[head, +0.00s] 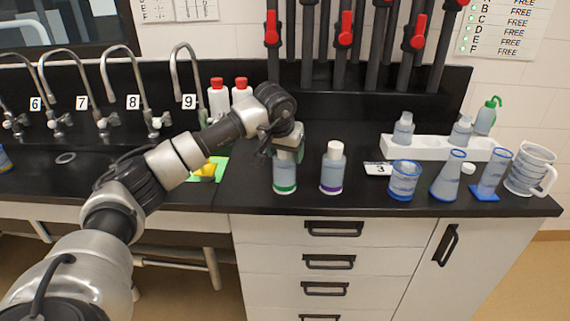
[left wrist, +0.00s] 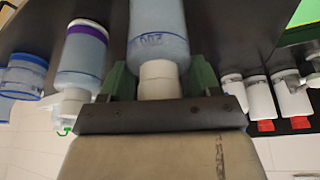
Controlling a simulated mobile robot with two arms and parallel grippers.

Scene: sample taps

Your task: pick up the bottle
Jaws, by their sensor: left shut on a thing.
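A clear bottle with a green band near its base (head: 285,173) stands upright at the front of the black counter. My left gripper (head: 287,150) is over its top and shut on it. In the left wrist view, which is upside down, the bottle (left wrist: 158,38) has its white cap between the two green fingers of the left gripper (left wrist: 160,84). In the head view its cap is hidden by the gripper. A similar bottle with a purple band and white cap (head: 332,170) stands just to the right, apart from the gripper. My right gripper is not in view.
To the right stand a blue-marked beaker (head: 404,180), a flask (head: 448,175), a cylinder (head: 491,173) and a jug (head: 530,169). A white rack (head: 430,143) is behind them. Two red-capped bottles (head: 219,98) stand behind my arm. A yellow thing (head: 206,170) lies to the left on green.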

